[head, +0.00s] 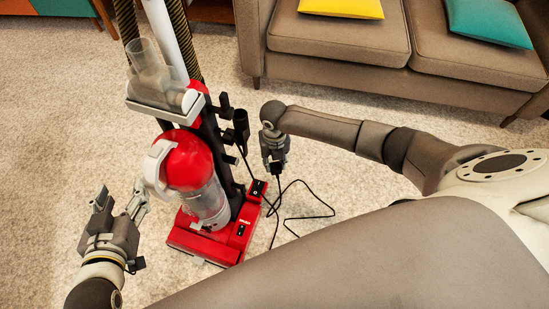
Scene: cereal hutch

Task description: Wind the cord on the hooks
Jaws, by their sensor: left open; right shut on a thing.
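A red upright vacuum cleaner (193,165) stands on the carpet. Dark hooks (224,104) stick out from the right side of its black spine. A black plug-like piece (241,127) sits beside the spine, just below the upper hook. The thin black cord (310,217) lies in loose loops on the carpet right of the red base. My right gripper (276,170) points down, right of the spine, and is shut on the cord, which hangs from its fingertips. My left gripper (119,203) is open and empty, left of the vacuum and near its light grey handle.
A brown sofa (340,50) with a yellow cushion (342,8) and a teal cushion (489,22) stands at the back right. Cabinets (66,8) stand at the back left. Carpet (50,130) left of the vacuum is clear.

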